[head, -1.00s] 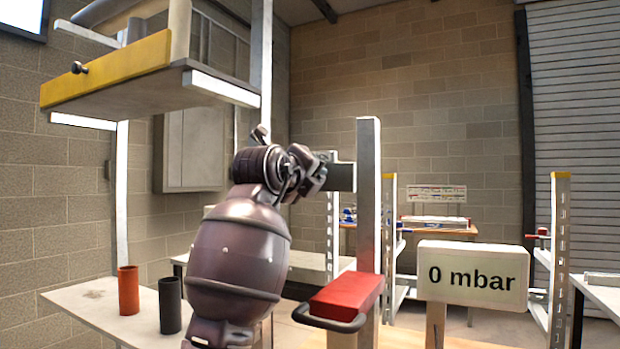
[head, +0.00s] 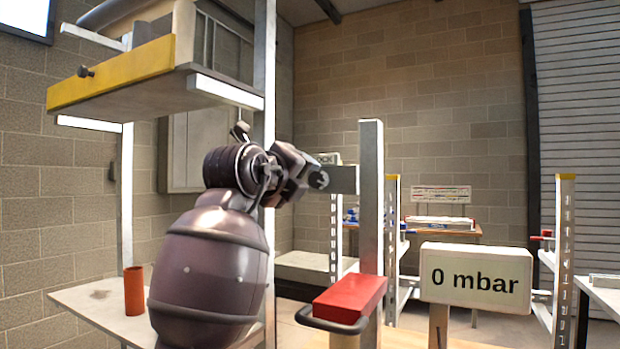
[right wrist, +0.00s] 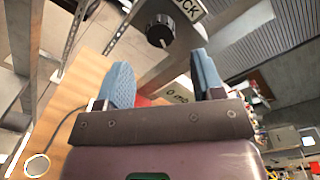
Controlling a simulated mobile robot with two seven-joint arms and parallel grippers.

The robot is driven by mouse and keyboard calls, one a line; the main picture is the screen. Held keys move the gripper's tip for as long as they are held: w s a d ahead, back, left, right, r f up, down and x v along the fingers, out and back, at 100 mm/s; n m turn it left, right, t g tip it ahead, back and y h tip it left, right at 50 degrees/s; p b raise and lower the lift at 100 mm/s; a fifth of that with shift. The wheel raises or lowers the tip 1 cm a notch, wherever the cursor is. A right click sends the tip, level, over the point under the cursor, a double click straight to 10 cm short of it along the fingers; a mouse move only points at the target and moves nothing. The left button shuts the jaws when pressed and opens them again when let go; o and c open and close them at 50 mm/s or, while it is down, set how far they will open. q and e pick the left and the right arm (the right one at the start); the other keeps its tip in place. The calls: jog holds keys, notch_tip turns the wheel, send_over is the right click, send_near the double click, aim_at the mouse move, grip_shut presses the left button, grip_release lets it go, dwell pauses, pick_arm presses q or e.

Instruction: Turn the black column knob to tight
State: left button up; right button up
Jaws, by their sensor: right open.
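The black column knob (right wrist: 160,33) shows in the right wrist view, on a grey plate under a white label ending in "CK". My right gripper (right wrist: 163,76) has two blue fingers spread apart with nothing between them. The knob lies beyond the fingertips, roughly in line with the gap and apart from them. In the head view my right arm reaches up to the grey bracket on the metal column (head: 371,220). There its hand hides the fingers and most of the label, and I cannot make out the knob clearly. My left gripper is not in view.
A sign (head: 475,280) reads "0 mbar". A red block (head: 350,298) with a dark handle stands low by the column. A yellow-edged shelf (head: 110,75) hangs upper left. An orange cylinder (head: 134,290) stands on the left table (head: 90,300).

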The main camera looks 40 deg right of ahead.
jog(key=shift+v, duration=2.25)
